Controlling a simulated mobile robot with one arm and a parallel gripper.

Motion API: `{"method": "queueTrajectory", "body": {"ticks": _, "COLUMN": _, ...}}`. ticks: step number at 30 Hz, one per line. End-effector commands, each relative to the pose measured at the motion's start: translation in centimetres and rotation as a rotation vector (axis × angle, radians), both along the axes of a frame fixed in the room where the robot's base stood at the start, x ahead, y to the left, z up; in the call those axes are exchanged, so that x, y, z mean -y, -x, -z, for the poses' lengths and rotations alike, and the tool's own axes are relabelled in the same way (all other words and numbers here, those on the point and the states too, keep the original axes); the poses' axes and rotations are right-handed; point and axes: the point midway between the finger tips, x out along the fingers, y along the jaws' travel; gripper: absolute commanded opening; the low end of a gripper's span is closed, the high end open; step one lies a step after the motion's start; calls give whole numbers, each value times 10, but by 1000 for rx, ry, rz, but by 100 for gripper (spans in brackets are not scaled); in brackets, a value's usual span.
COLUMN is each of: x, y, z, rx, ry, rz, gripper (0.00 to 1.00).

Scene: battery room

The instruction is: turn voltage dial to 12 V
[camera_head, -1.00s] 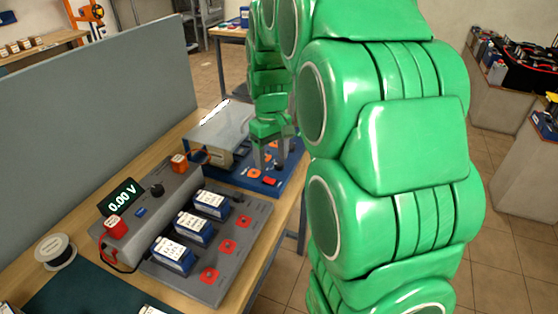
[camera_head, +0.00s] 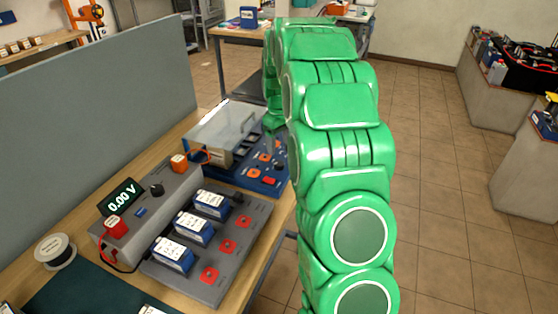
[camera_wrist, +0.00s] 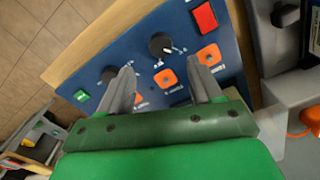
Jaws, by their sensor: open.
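In the wrist view a black dial (camera_wrist: 161,45) with a pointer and white marks sits on a blue panel (camera_wrist: 185,30). A second black dial (camera_wrist: 108,75) is to its lower left, partly behind a finger. I cannot read which is the voltage dial. My gripper (camera_wrist: 160,70) is open and empty over the panel, fingers on either side of an orange pad (camera_wrist: 165,78). The first dial lies just beyond the fingertips, apart from them. In the head view the blue panel (camera_head: 262,187) is partly visible; the arm hides my gripper.
A grey tester (camera_head: 170,210) with a 0.00 V display (camera_head: 121,197) and its own black knob (camera_head: 156,188) stands nearer on the bench. Battery blocks (camera_head: 193,228) sit beside it. A clear-lidded box (camera_head: 222,130) adjoins the blue panel. A grey partition (camera_head: 90,110) borders the left.

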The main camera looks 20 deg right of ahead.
Motion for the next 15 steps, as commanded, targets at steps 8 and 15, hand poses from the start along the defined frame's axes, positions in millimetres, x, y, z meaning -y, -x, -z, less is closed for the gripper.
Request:
{"method": "queueTrajectory", "body": {"ticks": 8, "x": -1, "y": 2, "z": 26, "rx": -8, "ry": -2, "rz": 0, "gripper": 65}}
{"method": "queueTrajectory", "body": {"ticks": 15, "x": -1, "y": 2, "z": 59, "rx": -5, "ry": -1, "rz": 0, "gripper": 65}}
